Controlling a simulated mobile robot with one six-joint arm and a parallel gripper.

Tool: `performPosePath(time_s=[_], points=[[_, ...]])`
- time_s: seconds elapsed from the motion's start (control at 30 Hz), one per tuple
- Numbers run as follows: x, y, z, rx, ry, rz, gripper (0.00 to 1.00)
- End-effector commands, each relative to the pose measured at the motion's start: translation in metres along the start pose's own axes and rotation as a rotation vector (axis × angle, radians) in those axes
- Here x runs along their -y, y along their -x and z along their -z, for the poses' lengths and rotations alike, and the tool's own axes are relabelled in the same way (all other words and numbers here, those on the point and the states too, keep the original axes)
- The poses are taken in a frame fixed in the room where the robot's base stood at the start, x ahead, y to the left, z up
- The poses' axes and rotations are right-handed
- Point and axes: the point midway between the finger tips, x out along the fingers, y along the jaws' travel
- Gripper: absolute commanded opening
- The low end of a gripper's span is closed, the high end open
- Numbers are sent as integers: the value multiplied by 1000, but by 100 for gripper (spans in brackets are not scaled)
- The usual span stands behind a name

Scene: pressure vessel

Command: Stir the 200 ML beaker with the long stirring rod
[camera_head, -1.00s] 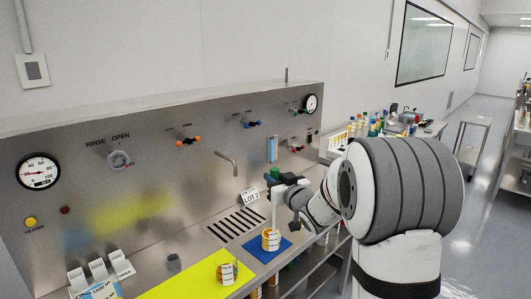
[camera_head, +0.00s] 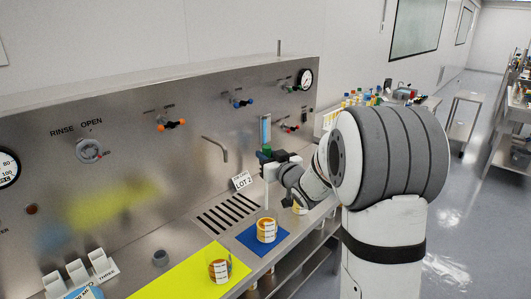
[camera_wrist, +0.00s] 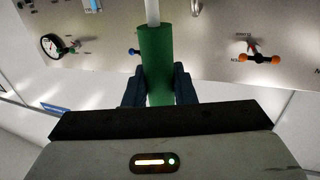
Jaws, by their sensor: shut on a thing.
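My gripper (camera_head: 268,160) is shut on the green handle of the long stirring rod, whose green part shows between the jaws in the wrist view (camera_wrist: 156,55). The rod's thin pale shaft hangs roughly upright below the gripper in the head view. One beaker (camera_head: 266,230) with orange-brown contents and a white label stands on the blue mat, below the rod. I cannot tell whether the rod's tip is inside it. A second, similar beaker (camera_head: 219,271) stands on the yellow mat. The labels are too small to read, so I cannot tell which is 200 ML.
The blue mat (camera_head: 246,239) and yellow mat (camera_head: 170,281) lie on a steel counter. A LOT 2 sign (camera_head: 241,181), drain slots and a spout (camera_head: 217,147) are close behind the gripper. A valve panel rises behind.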

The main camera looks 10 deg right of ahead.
Motion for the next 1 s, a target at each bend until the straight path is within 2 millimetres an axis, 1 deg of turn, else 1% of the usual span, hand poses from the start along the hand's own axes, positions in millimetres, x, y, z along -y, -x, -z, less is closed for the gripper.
performPosePath(time_s=[0.03, 0.2, 1.0], points=[[1, 0, -7, 0, 0, 1, 1], [1, 0, -24, -1, 1, 3, 1], [2, -1, -94, -1, 1, 5, 1]])
